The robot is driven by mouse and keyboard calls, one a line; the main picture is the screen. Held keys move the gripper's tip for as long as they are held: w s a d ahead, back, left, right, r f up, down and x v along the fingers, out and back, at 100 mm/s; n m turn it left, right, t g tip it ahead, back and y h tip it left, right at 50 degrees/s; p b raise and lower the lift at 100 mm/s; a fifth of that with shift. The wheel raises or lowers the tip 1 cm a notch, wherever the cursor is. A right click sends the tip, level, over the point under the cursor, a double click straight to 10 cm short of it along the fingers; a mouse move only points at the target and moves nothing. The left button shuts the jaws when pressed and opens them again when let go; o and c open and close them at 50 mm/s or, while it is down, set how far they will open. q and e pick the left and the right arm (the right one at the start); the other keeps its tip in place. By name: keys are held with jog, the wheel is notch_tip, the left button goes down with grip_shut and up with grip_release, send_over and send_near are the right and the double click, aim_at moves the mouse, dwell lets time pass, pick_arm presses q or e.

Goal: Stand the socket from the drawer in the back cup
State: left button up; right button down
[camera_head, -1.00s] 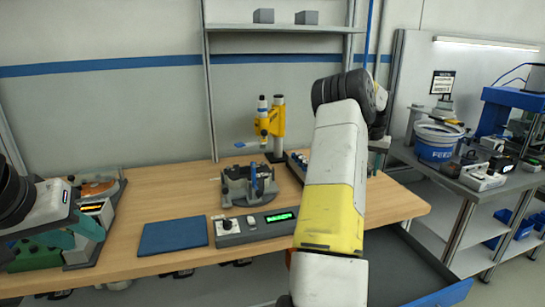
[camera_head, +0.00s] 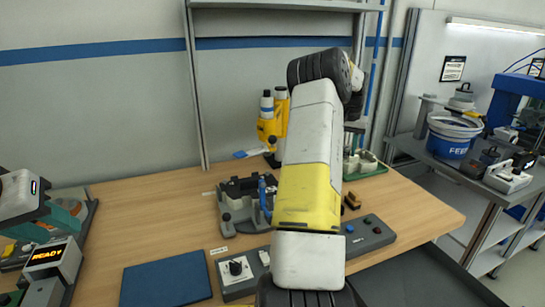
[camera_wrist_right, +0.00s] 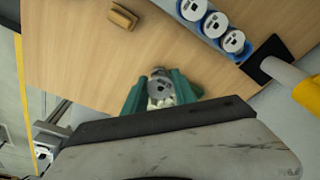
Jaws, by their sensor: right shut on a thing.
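My right gripper (camera_wrist_right: 161,82) has its green fingers shut on a small grey round socket (camera_wrist_right: 159,89) in the right wrist view. It holds the socket over the wooden bench. In the head view my right arm hides the gripper's tip and the socket. A rack (camera_wrist_right: 244,57) with several white round cup-like pieces (camera_wrist_right: 214,24) lies beyond the fingers, apart from the socket. I cannot tell which is the back cup. My left gripper (camera_head: 38,226) seems open and empty at the left edge. The open drawer (camera_head: 425,278) shows below the bench at right.
A grey fixture (camera_head: 237,205) and a yellow stand (camera_head: 268,125) stand behind my right arm. A brown block (camera_head: 352,201) lies on the bench.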

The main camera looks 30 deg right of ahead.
jog(key=shift+w, duration=0.4)
jog(key=w+a, duration=0.2)
jog(key=w, duration=0.2)
jog(key=w+a+f, duration=0.1)
jog(key=w+a, duration=0.2)
jog(key=w, duration=0.1)
jog(key=w+a, duration=0.3)
jog(key=w, duration=0.2)
jog(key=shift+a+f, duration=0.15)
jog(key=shift+a, duration=0.05)
jog(key=shift+w+a+f, duration=0.1)
jog(key=shift+f, duration=0.8)
jog(key=shift+w+a+f, duration=0.1)
jog(key=shift+f, duration=0.8)
jog(key=shift+f, duration=0.15)
jog(key=c, duration=1)
grip_release()
jog(key=r, duration=0.4)
jog(key=a+r, duration=0.1)
jog(key=r, duration=0.3)
jog(key=s+r, duration=0.1)
jog(key=r, duration=0.3)
jog(key=shift+a+r, duration=0.1)
jog(key=shift+a, duration=0.05)
